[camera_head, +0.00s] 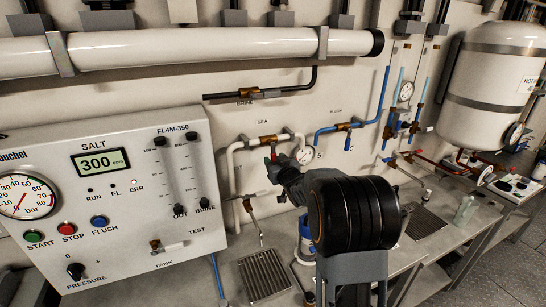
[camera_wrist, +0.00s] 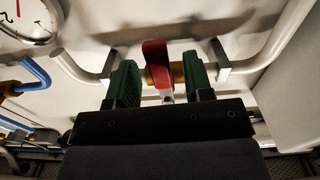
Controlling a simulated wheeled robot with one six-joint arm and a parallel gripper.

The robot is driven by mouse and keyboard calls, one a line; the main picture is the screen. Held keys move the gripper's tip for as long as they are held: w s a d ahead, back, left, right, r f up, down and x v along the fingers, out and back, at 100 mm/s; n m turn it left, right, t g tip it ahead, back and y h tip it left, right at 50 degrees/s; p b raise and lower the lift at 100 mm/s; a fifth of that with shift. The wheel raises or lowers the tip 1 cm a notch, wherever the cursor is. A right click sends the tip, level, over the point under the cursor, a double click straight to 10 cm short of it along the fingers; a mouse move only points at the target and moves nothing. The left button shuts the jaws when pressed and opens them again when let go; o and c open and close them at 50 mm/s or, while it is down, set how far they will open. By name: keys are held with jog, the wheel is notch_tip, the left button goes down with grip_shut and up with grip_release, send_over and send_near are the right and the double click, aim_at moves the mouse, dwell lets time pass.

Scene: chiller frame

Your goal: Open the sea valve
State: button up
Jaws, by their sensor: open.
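The sea valve (camera_head: 267,140) is a brass body on a white pipe under the "SEA" label. Its red handle (camera_head: 273,153) points down in the head view. My gripper (camera_head: 275,168) is at the handle, and my dark arm hides part of the area. In the wrist view the red handle (camera_wrist: 156,58) stands between the two green fingers of my gripper (camera_wrist: 160,80). The fingers are open, with a visible gap on each side of the handle. Part of the brass body (camera_wrist: 178,73) shows behind it.
A round gauge (camera_head: 304,156) sits just right of the valve. Blue pipe (camera_head: 327,132) with another brass valve (camera_head: 347,126) lies further right. The SALT control panel (camera_head: 110,200) stands at the left. Below are a counter with a drain grate (camera_head: 264,273) and a blue-and-white container (camera_head: 305,237).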

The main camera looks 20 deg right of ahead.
jog(key=shift+w, duration=0.95)
grip_shut()
